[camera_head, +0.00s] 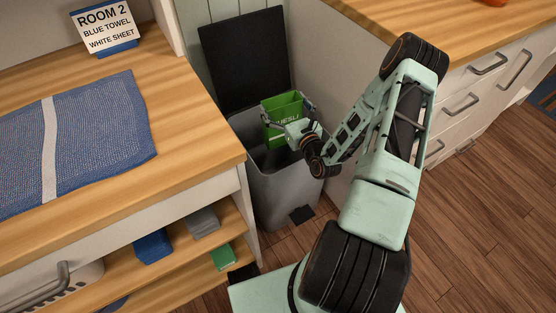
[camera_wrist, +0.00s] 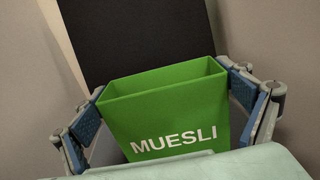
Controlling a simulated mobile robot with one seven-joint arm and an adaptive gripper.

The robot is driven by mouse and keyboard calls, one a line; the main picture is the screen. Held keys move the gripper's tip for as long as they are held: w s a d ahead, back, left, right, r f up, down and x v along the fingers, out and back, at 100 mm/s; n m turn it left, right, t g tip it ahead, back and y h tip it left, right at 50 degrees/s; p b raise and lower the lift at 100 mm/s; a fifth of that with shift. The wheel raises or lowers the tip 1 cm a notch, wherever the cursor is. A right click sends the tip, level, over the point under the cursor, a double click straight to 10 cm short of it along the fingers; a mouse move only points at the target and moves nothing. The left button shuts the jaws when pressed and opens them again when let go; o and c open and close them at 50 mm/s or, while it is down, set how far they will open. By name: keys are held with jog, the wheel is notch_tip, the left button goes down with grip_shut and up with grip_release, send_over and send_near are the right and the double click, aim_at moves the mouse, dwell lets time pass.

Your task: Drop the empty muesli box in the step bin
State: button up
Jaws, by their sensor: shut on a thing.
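The green muesli box (camera_head: 284,122) is upright with an open top and looks hollow. It also shows in the wrist view (camera_wrist: 170,110), with the word MUESLI on its face. My gripper (camera_head: 288,120) is shut on the box, one blue-padded finger on each side. In the wrist view my gripper (camera_wrist: 168,118) spans the box's width. The grey step bin (camera_head: 280,190) stands in the gap between the counters with its black lid (camera_head: 243,58) raised. The box is over the bin's open mouth; its lower end is partly hidden, so its depth there is unclear.
A wooden counter (camera_head: 190,125) with a blue towel (camera_head: 110,130) and a Room 2 sign (camera_head: 104,27) is at left. Its lower shelves hold blue, grey and green items. Another counter (camera_head: 450,25) with white drawers is at right. Wooden floor (camera_head: 470,220) is clear at lower right.

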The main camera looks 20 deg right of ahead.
jog(key=shift+f, duration=0.4)
jog(key=o, duration=1.8)
jog(key=shift+s, duration=0.15)
jog(key=s+d, duration=0.1)
jog(key=s, duration=1)
jog(key=shift+s, duration=0.35)
jog(key=shift+r, duration=0.1)
